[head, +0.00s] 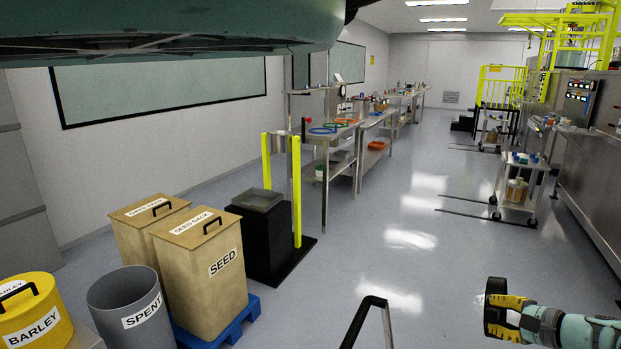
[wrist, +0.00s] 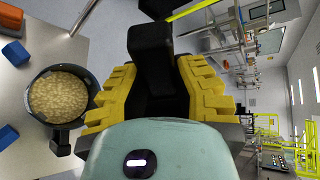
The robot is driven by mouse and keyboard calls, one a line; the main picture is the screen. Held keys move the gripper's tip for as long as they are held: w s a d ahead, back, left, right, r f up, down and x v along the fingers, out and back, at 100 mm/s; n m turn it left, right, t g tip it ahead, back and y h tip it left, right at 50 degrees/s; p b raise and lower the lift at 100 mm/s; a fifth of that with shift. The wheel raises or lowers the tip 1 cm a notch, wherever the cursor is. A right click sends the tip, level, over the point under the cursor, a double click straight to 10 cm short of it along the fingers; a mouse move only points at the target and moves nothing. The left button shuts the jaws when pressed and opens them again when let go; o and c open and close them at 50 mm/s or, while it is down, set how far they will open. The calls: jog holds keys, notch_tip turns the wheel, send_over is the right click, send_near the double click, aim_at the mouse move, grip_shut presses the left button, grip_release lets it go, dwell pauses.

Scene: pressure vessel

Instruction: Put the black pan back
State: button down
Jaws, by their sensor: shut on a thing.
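My gripper (head: 500,308) is low at the right of the head view, pointing left. In the wrist view its yellow fingers (wrist: 152,95) are shut on a black thing (wrist: 152,48). The black thing sticks up between the fingers; its full shape is hidden, so I cannot tell for sure that it is the black pan. A round dark-rimmed pan (wrist: 36,112) full of pale grain shows at the left of the wrist view, over a light grey surface. A short black block (wrist: 62,141) is at its lower rim. The head view does not show this pan.
A grey SPENT bin (head: 118,300), a yellow BARLEY drum (head: 35,315) and tan SEED bins (head: 212,270) stand at the left. A black stand (head: 268,245) with yellow posts is behind them. Blue blocks (wrist: 8,138) lie near the pan. The floor (head: 415,235) ahead is open.

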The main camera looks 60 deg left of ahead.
jog(key=s+d+r+m+t+h+p, duration=0.1)
jog(key=d+r+m+t+h+p, duration=0.3)
jog(key=d+r+m+t+h, duration=0.45)
jog(key=s+d+r+m+t+h+p, duration=0.1)
jog(key=d+r+m+t+h+p, duration=0.3)
jog(key=d+r+m, duration=0.7)
notch_tip(320, 180, up, 35)
jog(key=d+n+p, duration=0.2)
jog(key=p, duration=3.5)
jog(key=shift+h, duration=0.35)
